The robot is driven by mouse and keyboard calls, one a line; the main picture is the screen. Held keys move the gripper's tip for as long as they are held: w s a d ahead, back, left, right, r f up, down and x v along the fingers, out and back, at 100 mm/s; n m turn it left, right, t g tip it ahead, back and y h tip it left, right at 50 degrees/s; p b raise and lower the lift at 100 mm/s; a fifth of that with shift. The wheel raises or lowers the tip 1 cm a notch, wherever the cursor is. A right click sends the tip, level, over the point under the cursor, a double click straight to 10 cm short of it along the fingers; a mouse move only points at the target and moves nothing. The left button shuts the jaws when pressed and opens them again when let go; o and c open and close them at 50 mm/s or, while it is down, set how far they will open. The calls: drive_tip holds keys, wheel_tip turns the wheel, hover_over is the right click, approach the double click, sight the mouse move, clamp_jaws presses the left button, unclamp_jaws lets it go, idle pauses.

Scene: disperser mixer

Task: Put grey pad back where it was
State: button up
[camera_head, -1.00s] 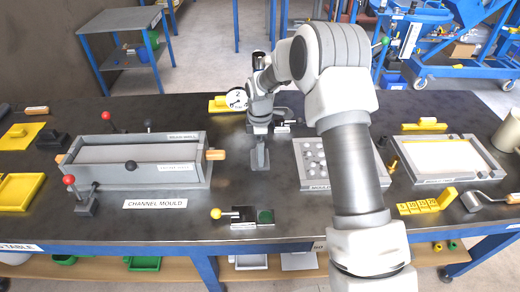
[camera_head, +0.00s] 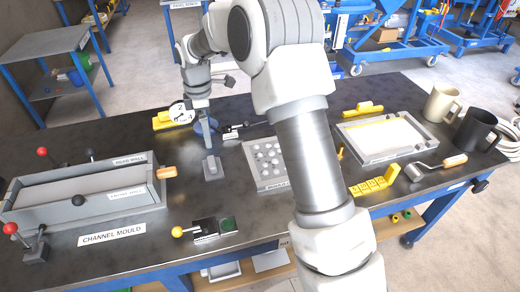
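I cannot pick out the grey pad with certainty. A small upright grey piece with a flat block foot (camera_head: 212,167) stands on the table, just left of the mould plate with round bumps (camera_head: 265,162); it may be the pad or its holder. My gripper (camera_head: 200,104) is small and far off, at the end of my arm, above and behind this piece, near a white round dial (camera_head: 181,112). Its fingers are too small and overlapped to tell whether they are open or shut, or hold anything.
The grey channel mould (camera_head: 85,192) with red-knobbed levers fills the left. A black block with a yellow knob (camera_head: 205,230) lies at the front. A framed tray (camera_head: 385,136), yellow step block (camera_head: 374,186), roller (camera_head: 416,171) and two mugs (camera_head: 441,103) are at right. My arm hides the table's middle.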

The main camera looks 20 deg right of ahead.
drive_tip(key=s+d+r+m+t, duration=0.1)
drive_tip(key=s+d+r+m, duration=0.3)
drive_tip(key=s+r, duration=0.35)
drive_tip(key=s+d+r+m+t, duration=0.25)
drive_tip(key=s+r+m, duration=0.25)
drive_tip(key=s+r, duration=0.3)
drive_tip(key=s+d+m+t, duration=0.1)
drive_tip(key=s+m, duration=0.3)
drive_tip(key=s, duration=0.4)
drive_tip(key=s+d+m+t, duration=0.1)
drive_tip(key=s+d+m, duration=0.3)
drive_tip(key=s, duration=0.4)
drive_tip(key=shift+s+r+m, duration=0.3)
drive_tip(key=shift+r+m, duration=0.1)
drive_tip(key=shift+r+p, duration=1.2)
drive_tip(key=shift+r, duration=0.05)
